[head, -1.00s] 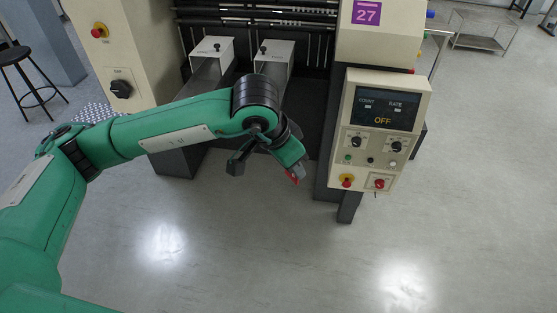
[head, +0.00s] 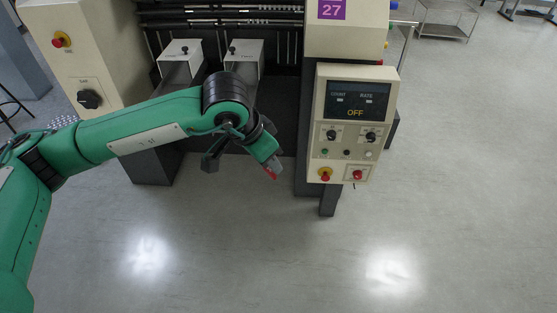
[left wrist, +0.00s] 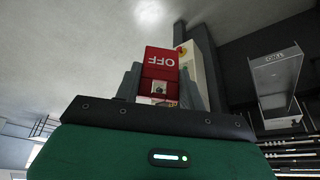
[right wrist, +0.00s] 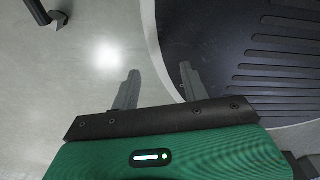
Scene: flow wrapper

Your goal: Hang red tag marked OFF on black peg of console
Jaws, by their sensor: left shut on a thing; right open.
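A red tag marked OFF (left wrist: 161,62) is held between the fingers of my left gripper (left wrist: 160,84), its lettering upside down in the left wrist view. In the head view a red bit of the tag (head: 271,173) shows at the tip of my left gripper (head: 267,165), apart from the console and to its left. The cream console (head: 316,140) has a dark screen reading OFF. My right gripper (right wrist: 156,92) is open and empty above the floor.
The console carries knobs, small buttons, a red-and-yellow button (head: 325,174) and a red button (head: 357,174). A dark machine leg (head: 328,204) stands below it. Two pale chutes (head: 181,67) lie behind my left arm. The floor in front is clear.

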